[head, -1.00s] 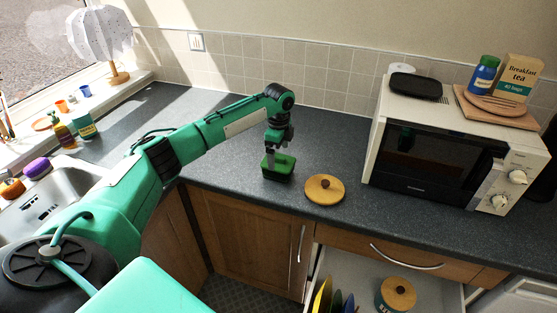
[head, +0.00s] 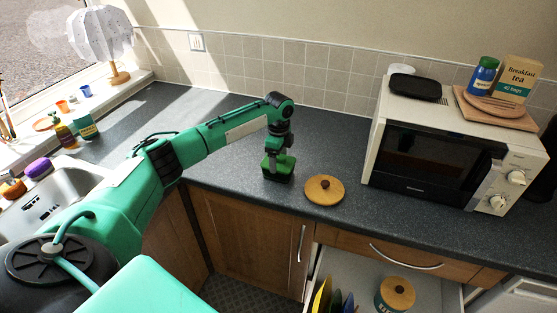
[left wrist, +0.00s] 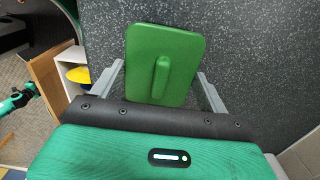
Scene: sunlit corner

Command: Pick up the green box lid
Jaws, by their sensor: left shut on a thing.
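The green box lid (left wrist: 162,65) is a flat rounded rectangle with a raised ridge handle along its middle. The box below is mostly hidden there.
A round wooden lid (head: 324,190) with a dark knob lies just right of the box. A microwave (head: 447,150) stands further right. An open drawer (head: 345,262) holds plates and a canister (head: 396,293). The counter (head: 225,135) behind my arm is clear.

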